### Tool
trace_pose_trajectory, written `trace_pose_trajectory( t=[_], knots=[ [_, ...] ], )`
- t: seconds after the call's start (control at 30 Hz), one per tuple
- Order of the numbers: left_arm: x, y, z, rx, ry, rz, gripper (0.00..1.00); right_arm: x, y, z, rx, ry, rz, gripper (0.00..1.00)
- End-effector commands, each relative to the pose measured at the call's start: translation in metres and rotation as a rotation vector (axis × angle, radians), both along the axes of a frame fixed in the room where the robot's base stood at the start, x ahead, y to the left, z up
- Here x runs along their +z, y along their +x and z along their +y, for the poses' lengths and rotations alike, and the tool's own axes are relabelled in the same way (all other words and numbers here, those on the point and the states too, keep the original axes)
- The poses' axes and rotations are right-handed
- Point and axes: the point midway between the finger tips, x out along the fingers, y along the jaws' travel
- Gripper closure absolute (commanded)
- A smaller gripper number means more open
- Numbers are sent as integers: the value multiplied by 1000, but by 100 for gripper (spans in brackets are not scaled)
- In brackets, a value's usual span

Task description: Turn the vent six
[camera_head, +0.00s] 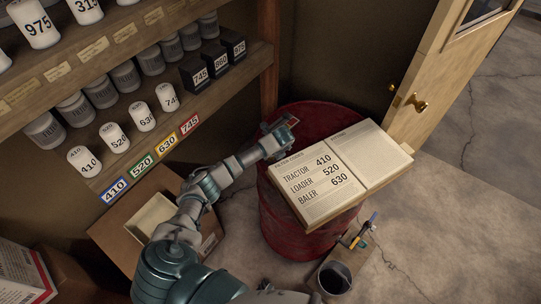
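I cannot make out a vent in the head view. A red oil drum (283,222) stands at the centre, with an open book (328,166) lying on its top. The book lists tractor 410, loader 520 and baler 630. My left gripper (281,124) is over the drum's far left top, just beyond the book's upper left corner. Its fingers look apart, with red drum showing between them, and I see nothing held. The part of the drum top under the gripper and book is hidden. My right gripper does not show.
A wooden shelf (222,68) at the left holds white numbered cans and black boxes above coloured number labels. A cardboard box (110,232) lies below it. A wooden door (428,75) is at the right, with clear floor below.

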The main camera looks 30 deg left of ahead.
Motion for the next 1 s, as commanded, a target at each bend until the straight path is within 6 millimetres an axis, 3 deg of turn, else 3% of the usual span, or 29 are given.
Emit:
trace_pose_trajectory(
  t=[0.6,0.63,0.7,1.0],
  knots=[
    [-4,-2,-2,39,-4,9,98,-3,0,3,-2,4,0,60],
    [-4,-2,-2,39,-4,9,58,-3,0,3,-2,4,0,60],
    [-3,-2,-2,39,-4,7,40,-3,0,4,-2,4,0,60],
    [0,-1,-1,39,-3,1,38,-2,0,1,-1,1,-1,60]
  ],
)
